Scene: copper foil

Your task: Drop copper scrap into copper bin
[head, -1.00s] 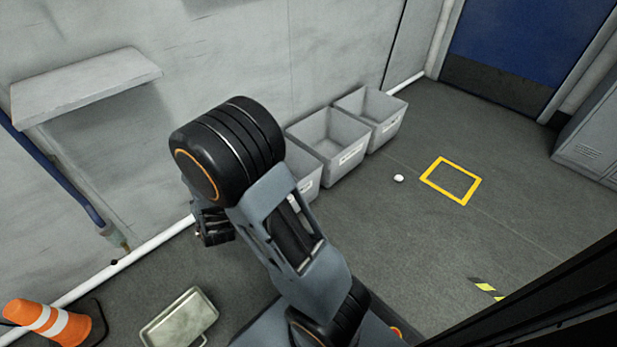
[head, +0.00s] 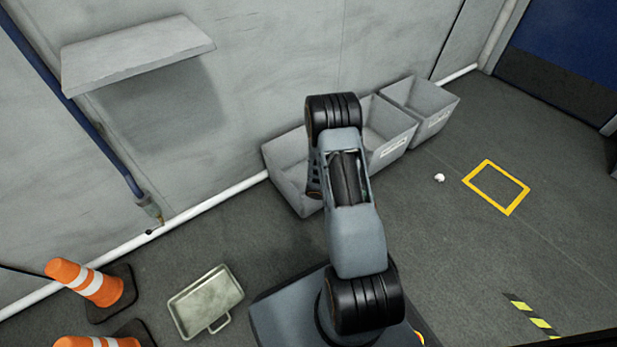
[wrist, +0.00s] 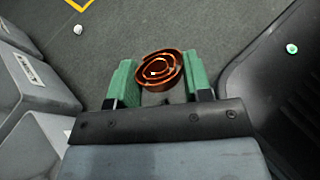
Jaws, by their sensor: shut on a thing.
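In the wrist view, the copper scrap (wrist: 160,71) is a flat orange-brown coil. It sits between the two green fingers of my gripper (wrist: 159,78), which is shut on it. In the head view, my gripper and the coil are hidden behind my arm. Three grey open bins stand in a row along the wall: a left one (head: 285,159), a middle one (head: 397,147) and a right one (head: 437,118). My arm covers part of the left and middle bins. Their labels are too small to read, so I cannot tell which is for copper.
A small white object (head: 439,178) lies on the floor near a yellow square outline (head: 475,177). A metal tray (head: 205,303) and orange cones (head: 88,282) are at the lower left. A shelf (head: 138,55) juts from the wall. The floor right of the bins is mostly clear.

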